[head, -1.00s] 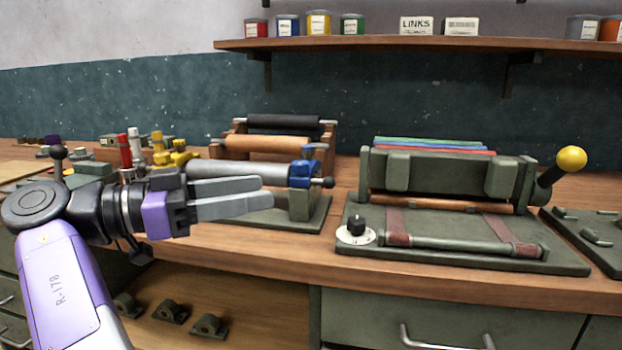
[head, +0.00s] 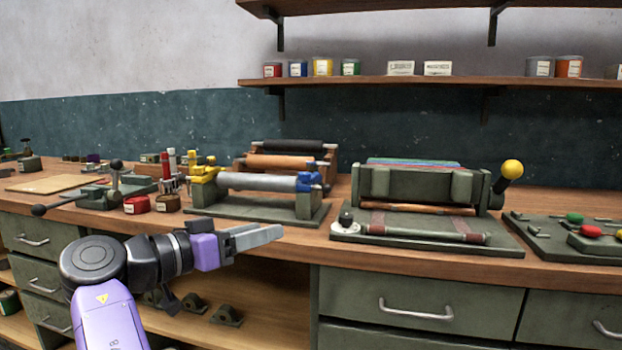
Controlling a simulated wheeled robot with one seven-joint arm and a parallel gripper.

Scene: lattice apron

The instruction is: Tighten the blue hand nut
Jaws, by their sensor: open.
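The blue hand nut (head: 309,182) is at the right end of a grey roller (head: 258,182) that lies level in a green stand (head: 285,213) on the bench. A yellow fitting (head: 203,172) is at the roller's left end. My gripper (head: 272,234) is at the front edge of the bench, below and to the left of the blue nut and apart from it. Its grey fingers point right, hold nothing visible, and are open with a narrow gap. No part of the nut is covered by my arm.
A green press (head: 420,186) with a yellow-knobbed lever (head: 511,170) stands right of the roller stand. An orange-brown roller (head: 280,161) and a dark one are behind. Red and brown pots (head: 137,204) stand left. Drawers and an open shelf (head: 270,290) are below the bench.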

